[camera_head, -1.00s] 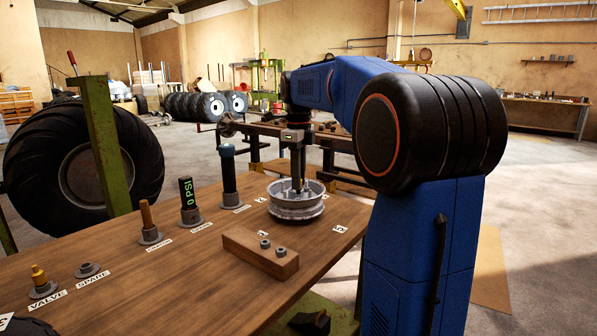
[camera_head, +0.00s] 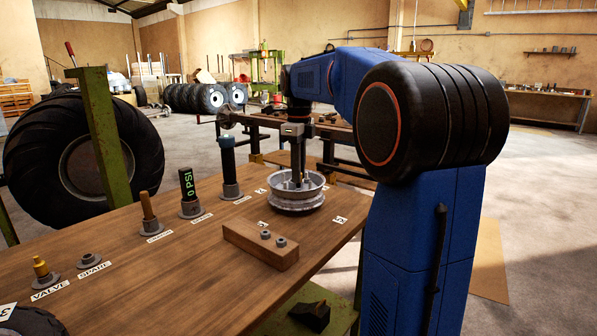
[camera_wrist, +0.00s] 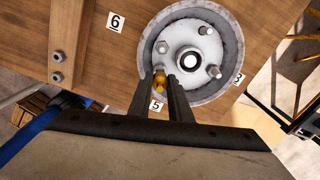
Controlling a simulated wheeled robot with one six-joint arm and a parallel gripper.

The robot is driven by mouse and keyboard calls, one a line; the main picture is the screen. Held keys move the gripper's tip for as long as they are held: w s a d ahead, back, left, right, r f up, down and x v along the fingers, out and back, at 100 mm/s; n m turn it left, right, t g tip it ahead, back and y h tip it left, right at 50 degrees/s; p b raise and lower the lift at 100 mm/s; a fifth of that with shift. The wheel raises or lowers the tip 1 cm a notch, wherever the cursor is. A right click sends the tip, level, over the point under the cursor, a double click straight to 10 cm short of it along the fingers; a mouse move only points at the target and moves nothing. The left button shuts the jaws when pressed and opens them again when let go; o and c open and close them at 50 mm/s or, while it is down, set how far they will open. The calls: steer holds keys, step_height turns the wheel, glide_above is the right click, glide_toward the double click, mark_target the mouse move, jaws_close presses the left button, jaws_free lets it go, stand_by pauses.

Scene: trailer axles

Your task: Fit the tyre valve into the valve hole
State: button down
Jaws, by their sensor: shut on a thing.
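A silver wheel rim (camera_head: 297,202) lies flat on the wooden bench. My gripper (camera_head: 296,180) reaches straight down into it. In the wrist view my gripper (camera_wrist: 160,82) is shut on a small brass-coloured tyre valve (camera_wrist: 159,77), at the near inner side of the rim (camera_wrist: 226,38). The rim shows several studs and a bright centre hole. The valve hole cannot be made out, and I cannot tell whether the valve tip is in it. Another brass piece (camera_head: 41,268) stands in the holder marked VALVE. The holder marked SPARE (camera_head: 90,260) has nothing tall in it.
A wooden block (camera_head: 260,245) with two nuts lies in front of the rim. A row of upright tools, including a gauge reading 0 PSI (camera_head: 188,186), lines the bench's far side. A green post (camera_head: 100,140) stands at the left. The front-middle bench top is bare.

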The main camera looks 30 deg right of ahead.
steer(key=shift+f, duration=1.4)
stand_by(0.9)
steer(key=c, duration=1.6)
jaws_free()
steer(key=shift+o, duration=0.2)
steer(key=shift+r, duration=0.15)
step_height(320, 180, up, 17)
steer(key=shift+s, duration=0.1)
